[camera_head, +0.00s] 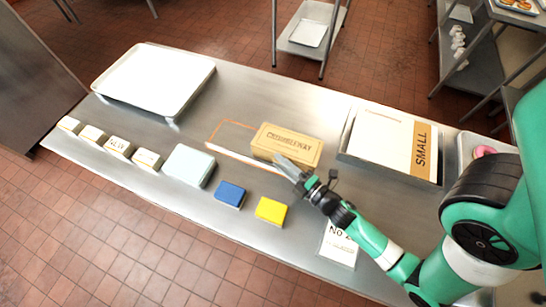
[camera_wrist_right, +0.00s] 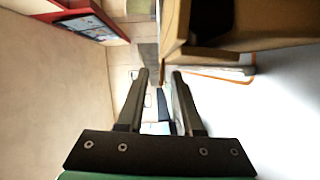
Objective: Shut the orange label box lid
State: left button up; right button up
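A tan box (camera_head: 287,143) with dark lettering stands near the middle of the table, beside an orange outline (camera_head: 226,123) on the tabletop. In the right wrist view a tan box (camera_wrist_right: 270,22) fills the upper right, with a dark hollow at its near end; I cannot tell how its lid stands. My left gripper is out of view.
A blue block (camera_head: 231,194), a yellow block (camera_head: 271,210), a pale blue box (camera_head: 189,165) and several small labelled blocks (camera_head: 119,147) line the front. A white tray (camera_head: 153,73) is at the back left. A white card (camera_head: 338,243) lies under my right arm.

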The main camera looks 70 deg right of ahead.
jog(key=shift+w+d, duration=0.1)
grip_shut()
dwell(1.4)
